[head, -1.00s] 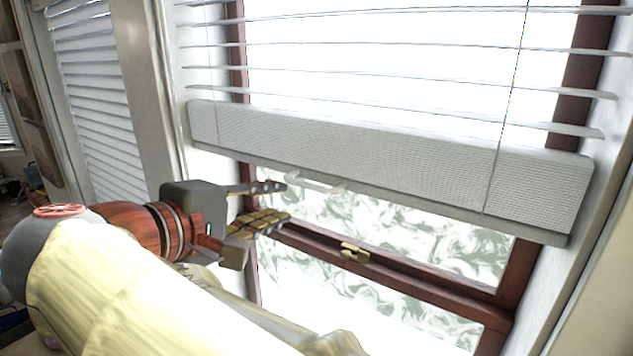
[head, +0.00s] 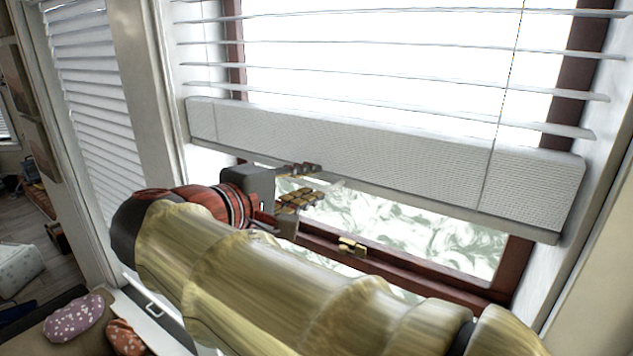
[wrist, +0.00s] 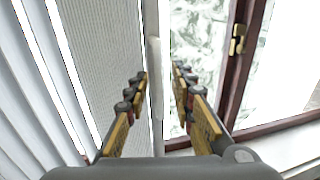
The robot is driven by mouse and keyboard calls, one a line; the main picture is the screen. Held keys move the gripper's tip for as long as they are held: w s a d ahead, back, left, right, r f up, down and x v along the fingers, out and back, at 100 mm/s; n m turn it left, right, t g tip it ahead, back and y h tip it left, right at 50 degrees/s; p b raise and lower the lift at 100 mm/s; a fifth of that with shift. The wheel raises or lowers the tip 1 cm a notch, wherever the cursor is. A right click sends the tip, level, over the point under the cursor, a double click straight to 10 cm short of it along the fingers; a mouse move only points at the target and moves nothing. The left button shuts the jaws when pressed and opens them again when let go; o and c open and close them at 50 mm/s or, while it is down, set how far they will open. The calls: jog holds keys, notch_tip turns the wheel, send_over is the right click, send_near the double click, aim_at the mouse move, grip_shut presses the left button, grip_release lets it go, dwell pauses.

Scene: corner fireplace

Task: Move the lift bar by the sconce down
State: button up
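The lift bar (head: 337,184) is a small white handle under the bottom rail (head: 400,165) of a white, partly raised blind. In the head view only its right end shows past my gripper (head: 316,182), which hides the rest. In the wrist view the white bar (wrist: 156,95) runs lengthwise between the fingers of my gripper (wrist: 160,76). The fingers are open, one on each side of it, with a visible gap on the right. I cannot tell whether the left finger touches the bar or the rail. No sconce shows.
Behind the blind is a window with a dark red-brown frame (head: 400,268) and a brass latch (head: 352,246), close below my gripper. Another blind (head: 88,110) hangs at the left. Spotted cushions (head: 75,317) lie at the lower left.

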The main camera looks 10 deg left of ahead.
jog(key=shift+c, duration=0.7)
grip_shut()
